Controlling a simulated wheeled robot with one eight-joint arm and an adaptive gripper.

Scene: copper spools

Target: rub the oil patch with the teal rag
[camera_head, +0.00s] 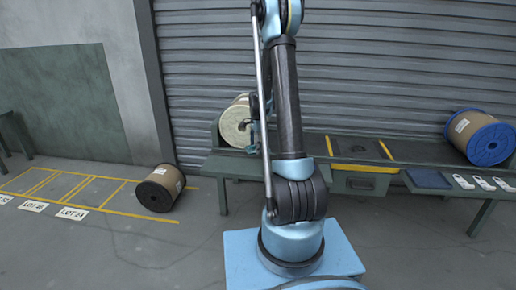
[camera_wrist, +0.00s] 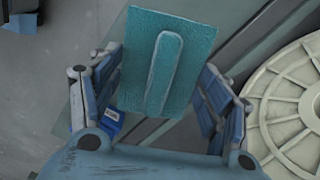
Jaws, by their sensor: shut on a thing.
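The teal rag (camera_wrist: 195,35) is a flat rectangle with a raised ridge along its middle. It sits between the fingers of my gripper (camera_wrist: 160,75) in the wrist view, and my gripper is shut on it. In the head view my arm hides most of the gripper, which is near the cream spool (camera_head: 234,125) at the bench. I cannot make out the oil patch in either view; the rag and my arm cover part of the bench.
The cream spool's flange (camera_wrist: 291,110) is close to the right of my gripper. The bench (camera_head: 225,166) also bears a blue-ended copper spool (camera_head: 488,143) and several white tags (camera_head: 483,183). A black-ended spool (camera_head: 157,190) lies on the floor, left.

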